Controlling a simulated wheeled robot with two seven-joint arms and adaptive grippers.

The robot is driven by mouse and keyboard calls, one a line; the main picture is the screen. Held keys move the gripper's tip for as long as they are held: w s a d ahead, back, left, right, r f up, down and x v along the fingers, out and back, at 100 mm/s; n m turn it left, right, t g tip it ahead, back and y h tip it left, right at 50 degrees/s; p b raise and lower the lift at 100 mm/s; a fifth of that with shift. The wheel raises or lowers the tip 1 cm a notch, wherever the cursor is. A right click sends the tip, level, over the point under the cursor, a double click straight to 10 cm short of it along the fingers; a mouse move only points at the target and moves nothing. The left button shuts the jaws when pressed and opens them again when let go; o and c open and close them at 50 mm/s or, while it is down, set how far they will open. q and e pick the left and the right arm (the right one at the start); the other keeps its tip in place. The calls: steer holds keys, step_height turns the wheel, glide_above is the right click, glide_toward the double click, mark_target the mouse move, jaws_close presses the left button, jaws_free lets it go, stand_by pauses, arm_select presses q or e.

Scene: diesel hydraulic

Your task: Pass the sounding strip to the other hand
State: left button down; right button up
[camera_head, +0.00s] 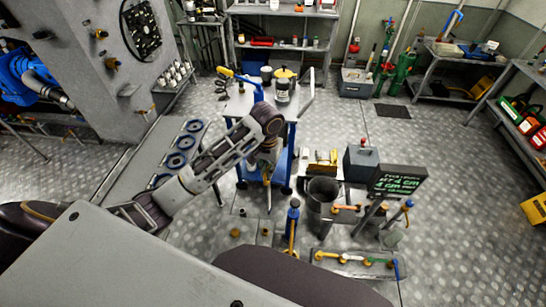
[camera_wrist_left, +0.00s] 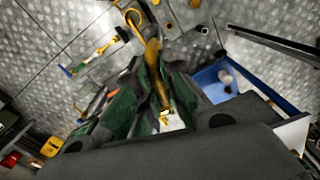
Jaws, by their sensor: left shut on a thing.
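My left gripper (camera_head: 266,168) hangs near the middle of the head view, pointing down, in front of the blue-legged cart. It is shut on a thin yellow-brown strip, which I take to be the sounding strip (camera_head: 268,194); its lower part sticks out below the fingers. In the left wrist view the strip (camera_wrist_left: 152,58) stands out between the dark green fingers of the left gripper (camera_wrist_left: 154,88). Its held end is partly hidden by the fingers. My right gripper does not show in either view.
A cart (camera_head: 240,108) with cans stands behind the gripper. A dark bucket (camera_head: 321,197), a grey box (camera_head: 360,163) and a black sign with green writing (camera_head: 397,181) stand to the right. A blue-topped post (camera_head: 293,215) is close below. Open floor lies farther right.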

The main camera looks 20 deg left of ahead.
arm_select(q)
steer(key=w+d+r+m, duration=0.1)
steer(key=d+r, duration=0.8)
steer(key=r, duration=0.1)
steer(key=w+d+r+m, duration=0.1)
steer(key=w+d+r, duration=0.1)
steer(key=d+r, duration=0.7)
steer(key=shift+w+r, duration=0.3)
steer(key=shift+r, duration=0.75)
stand_by(0.5)
